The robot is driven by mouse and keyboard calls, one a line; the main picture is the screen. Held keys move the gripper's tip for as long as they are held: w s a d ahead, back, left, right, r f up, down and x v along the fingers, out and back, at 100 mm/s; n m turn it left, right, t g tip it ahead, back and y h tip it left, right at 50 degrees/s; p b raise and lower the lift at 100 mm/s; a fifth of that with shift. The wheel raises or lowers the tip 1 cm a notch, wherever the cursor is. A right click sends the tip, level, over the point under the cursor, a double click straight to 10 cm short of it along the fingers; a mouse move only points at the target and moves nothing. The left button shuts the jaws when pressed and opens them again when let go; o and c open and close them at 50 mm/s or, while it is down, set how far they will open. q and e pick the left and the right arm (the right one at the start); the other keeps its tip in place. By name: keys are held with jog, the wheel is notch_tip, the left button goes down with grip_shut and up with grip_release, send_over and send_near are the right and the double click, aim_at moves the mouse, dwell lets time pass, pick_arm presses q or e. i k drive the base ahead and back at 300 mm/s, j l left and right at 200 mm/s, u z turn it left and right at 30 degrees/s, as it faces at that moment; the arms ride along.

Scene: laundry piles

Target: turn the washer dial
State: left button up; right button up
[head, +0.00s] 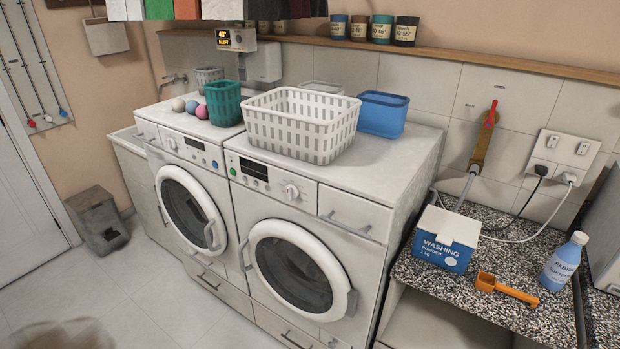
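Two white front-loading machines stand side by side, and I cannot tell for sure which is the washer. The right machine (385,185) has a round white dial (291,191) on its front panel, right of a dark display (253,169). The left machine (170,115) also has a round dial (172,143), left of its display (194,144). Both round doors look shut. The dial settings are too small to read. Neither of my grippers is in view, and nothing covers either dial.
A white basket (300,122), teal basket (224,104) and blue bin (383,113) stand on top. At right, a speckled counter (450,287) holds a washing powder box (447,238), orange scoop (507,289) and blue bottle (564,262). Floor in front is mostly clear; a brownish blur shows lower left.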

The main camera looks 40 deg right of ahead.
aim_at(292, 191)
jog(key=z, duration=1.2)
